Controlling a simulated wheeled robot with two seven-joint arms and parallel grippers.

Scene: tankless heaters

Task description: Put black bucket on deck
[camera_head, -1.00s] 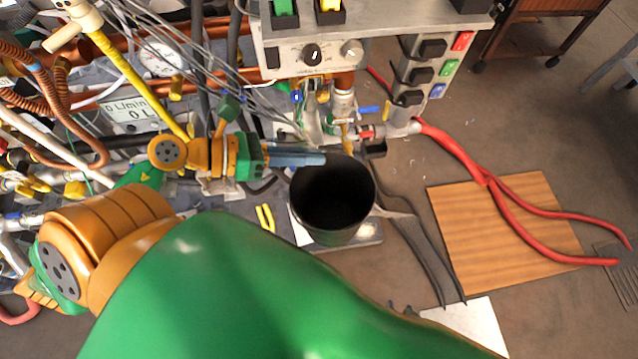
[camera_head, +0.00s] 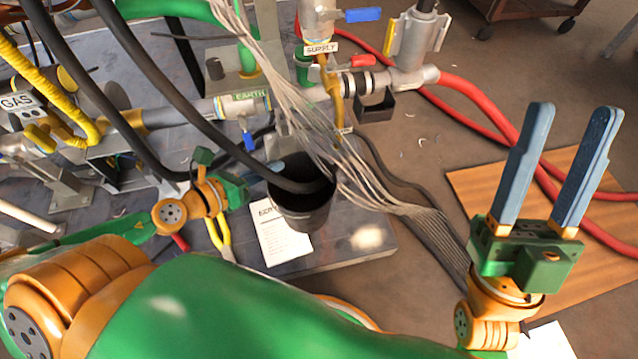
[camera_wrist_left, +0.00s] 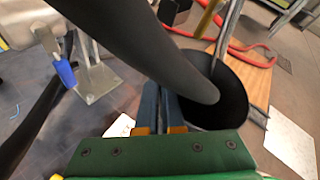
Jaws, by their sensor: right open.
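The black bucket (camera_head: 303,208) is upright, its dark mouth facing up, over the grey deck (camera_head: 345,243) in the head view. I cannot tell whether its base touches the deck. My left gripper (camera_head: 272,168) is at its upper-left rim, with its blue fingers close together on the rim. In the left wrist view the bucket (camera_wrist_left: 232,95) is just beyond the left gripper's fingers (camera_wrist_left: 163,92). A black hose crosses the bucket's mouth and hides part of it. My right gripper (camera_head: 565,165) is open and empty at the right, fingers pointing up.
A black hose (camera_head: 165,85) and a bundle of grey wires (camera_head: 300,115) hang around the bucket. A paper sheet (camera_head: 278,235) and yellow-handled pliers (camera_head: 220,235) lie on the deck's left part. Red hoses (camera_head: 470,95) and a wooden board (camera_head: 475,190) are at right.

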